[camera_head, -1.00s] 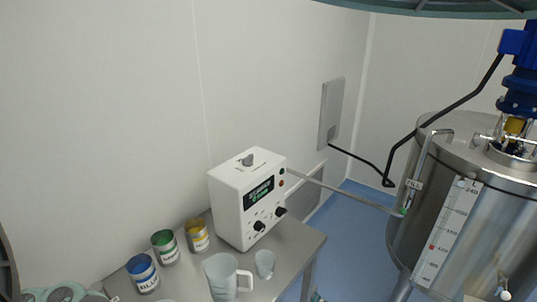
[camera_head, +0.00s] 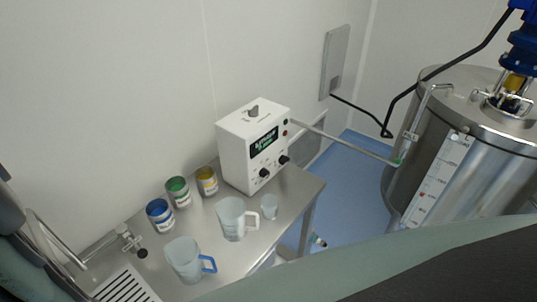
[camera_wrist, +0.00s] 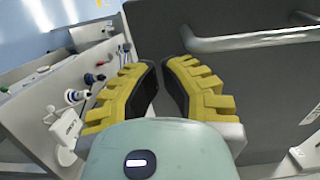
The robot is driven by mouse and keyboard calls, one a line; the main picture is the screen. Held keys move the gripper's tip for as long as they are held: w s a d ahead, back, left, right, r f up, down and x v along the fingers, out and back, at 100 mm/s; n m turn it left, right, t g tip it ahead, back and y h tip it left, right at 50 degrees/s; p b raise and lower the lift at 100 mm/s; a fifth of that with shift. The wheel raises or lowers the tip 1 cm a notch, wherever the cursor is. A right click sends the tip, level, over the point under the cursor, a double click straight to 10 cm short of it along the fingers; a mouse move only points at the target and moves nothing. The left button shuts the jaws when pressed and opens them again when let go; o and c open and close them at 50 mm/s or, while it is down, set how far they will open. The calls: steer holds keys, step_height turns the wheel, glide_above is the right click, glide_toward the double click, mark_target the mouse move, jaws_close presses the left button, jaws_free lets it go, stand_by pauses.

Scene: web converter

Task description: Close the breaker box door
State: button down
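In the head view a flat grey box (camera_head: 336,58) hangs on the white wall behind the bench, with a black cable at its lower end. I cannot tell for sure that it is the breaker box, and its door is not clear. In the wrist view my gripper (camera_wrist: 161,68) has yellow ribbed fingers with dark pads. A narrow gap shows between them and nothing is in it. Beyond the fingers is a large grey panel (camera_wrist: 230,75) with a metal bar handle (camera_wrist: 250,40) at upper right. I cannot tell whether this panel is the breaker box door.
A steel bench (camera_head: 238,262) holds a white control unit (camera_head: 247,150), two jugs, a small cup and several paint cans. A large steel tank (camera_head: 455,150) stands at right. Blue floor (camera_head: 347,210) shows between them. My own body covers the bottom edge.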

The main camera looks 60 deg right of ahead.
steer(key=shift+s+a+p, duration=0.2)
steer(key=shift+a+p, duration=0.9)
steer(key=shift+a, duration=0.85)
